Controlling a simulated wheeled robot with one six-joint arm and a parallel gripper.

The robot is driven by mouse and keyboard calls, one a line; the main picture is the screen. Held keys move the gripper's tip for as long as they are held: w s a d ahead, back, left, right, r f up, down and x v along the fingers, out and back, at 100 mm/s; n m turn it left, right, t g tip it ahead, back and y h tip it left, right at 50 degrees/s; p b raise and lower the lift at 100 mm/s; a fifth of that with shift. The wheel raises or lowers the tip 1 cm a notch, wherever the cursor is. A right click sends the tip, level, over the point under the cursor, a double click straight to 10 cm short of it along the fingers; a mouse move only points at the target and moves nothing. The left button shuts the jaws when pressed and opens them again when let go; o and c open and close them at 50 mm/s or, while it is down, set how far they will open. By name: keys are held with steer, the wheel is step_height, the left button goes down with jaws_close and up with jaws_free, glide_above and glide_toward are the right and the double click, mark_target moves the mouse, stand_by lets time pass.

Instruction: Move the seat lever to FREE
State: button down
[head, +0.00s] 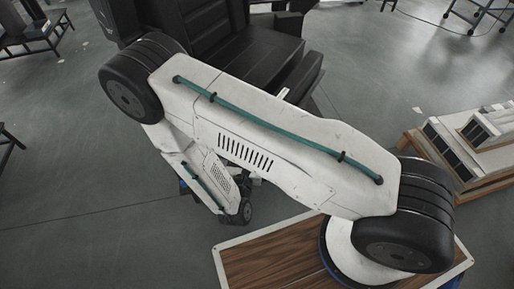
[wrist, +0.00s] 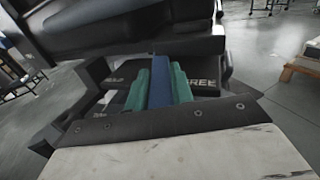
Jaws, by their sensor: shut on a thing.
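The seat lever (wrist: 159,88) is a blue bar in the wrist view. My gripper (wrist: 160,84) is shut on it, with one green finger pad on each side. A dark plate behind the pads bears white lettering: "REE" of the FREE label (wrist: 203,82) shows to the right of the lever, and a partly covered label (wrist: 114,78) shows to the left. The lever appears between the two labels; its base and exact setting are hidden by the pads. In the head view my arm hides the lever and most of the gripper.
The black seat (head: 245,62) stands behind my arm, and its dark edge (wrist: 130,30) crosses the top of the wrist view. A wooden stand with pale blocks (head: 480,140) is at the right. Open grey floor lies at the left.

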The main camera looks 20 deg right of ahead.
steer(key=shift+w+r, duration=0.1)
stand_by(0.3)
steer(key=c, duration=1.2)
jaws_free()
steer(key=shift+w, duration=0.1)
steer(key=v, duration=0.7)
steer(key=shift+s+a, duration=0.1)
steer(key=shift+s, duration=0.3)
